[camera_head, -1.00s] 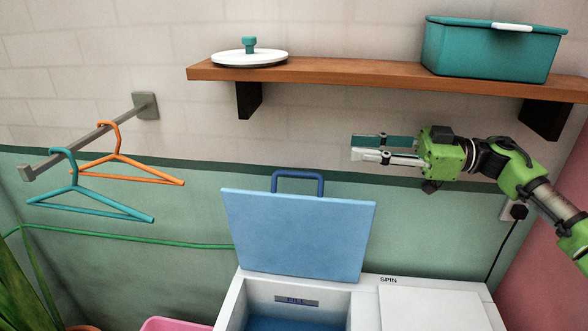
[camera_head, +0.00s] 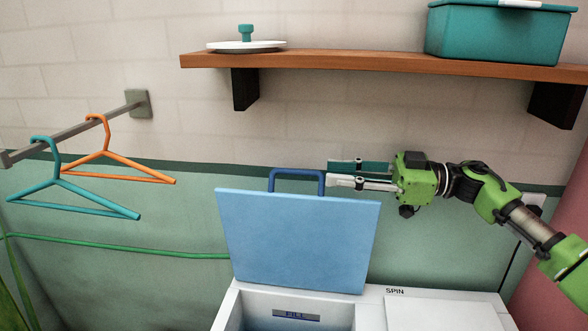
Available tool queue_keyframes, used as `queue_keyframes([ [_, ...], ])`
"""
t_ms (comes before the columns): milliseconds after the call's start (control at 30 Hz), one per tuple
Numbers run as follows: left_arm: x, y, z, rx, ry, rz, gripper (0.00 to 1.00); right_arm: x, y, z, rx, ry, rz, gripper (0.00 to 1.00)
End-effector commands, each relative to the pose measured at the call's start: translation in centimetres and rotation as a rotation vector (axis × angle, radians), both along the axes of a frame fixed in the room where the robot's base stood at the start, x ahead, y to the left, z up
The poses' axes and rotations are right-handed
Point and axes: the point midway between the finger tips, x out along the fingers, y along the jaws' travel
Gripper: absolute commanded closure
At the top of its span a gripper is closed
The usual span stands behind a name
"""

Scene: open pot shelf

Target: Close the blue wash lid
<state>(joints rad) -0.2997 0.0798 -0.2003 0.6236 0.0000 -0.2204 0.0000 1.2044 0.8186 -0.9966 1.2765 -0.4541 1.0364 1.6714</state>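The blue wash lid (camera_head: 296,242) stands raised, nearly upright, at the back of the white washing machine's open wash tub (camera_head: 285,318). A darker blue loop handle (camera_head: 296,173) is on the lid's top edge. My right gripper (camera_head: 333,173) is just right of the handle in the picture, pointing left. Its two fingers are spread, one above the other in view, with nothing seen between them. I cannot tell whether a fingertip touches the handle. My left gripper is not in view.
A wooden shelf (camera_head: 330,64) holds a teal bin (camera_head: 497,34) and a white round lid (camera_head: 245,46). The closed spin side (camera_head: 445,312) is at right. Teal (camera_head: 75,200) and orange (camera_head: 115,165) hangers hang from a rail at left.

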Motion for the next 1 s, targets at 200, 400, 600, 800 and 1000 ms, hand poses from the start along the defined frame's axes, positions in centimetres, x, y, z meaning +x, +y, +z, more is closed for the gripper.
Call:
queue_keyframes([
  [200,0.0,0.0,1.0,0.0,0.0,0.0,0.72,0.9,4.9,0.2,0.0,0.0,0.004,0.74],
  [400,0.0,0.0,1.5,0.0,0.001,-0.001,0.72,1.6,7.9,0.2,0.001,0.0,0.001,0.74],
  [600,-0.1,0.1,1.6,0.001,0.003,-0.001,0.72,1.9,9.1,0.1,0.0,0.0,-0.002,0.74],
  [800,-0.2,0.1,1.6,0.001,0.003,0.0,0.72,1.9,9.3,0.0,0.0,0.0,-0.002,0.74],
  [1000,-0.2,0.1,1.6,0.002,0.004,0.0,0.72,1.9,9.2,0.0,0.0,0.0,-0.002,1.0],
])
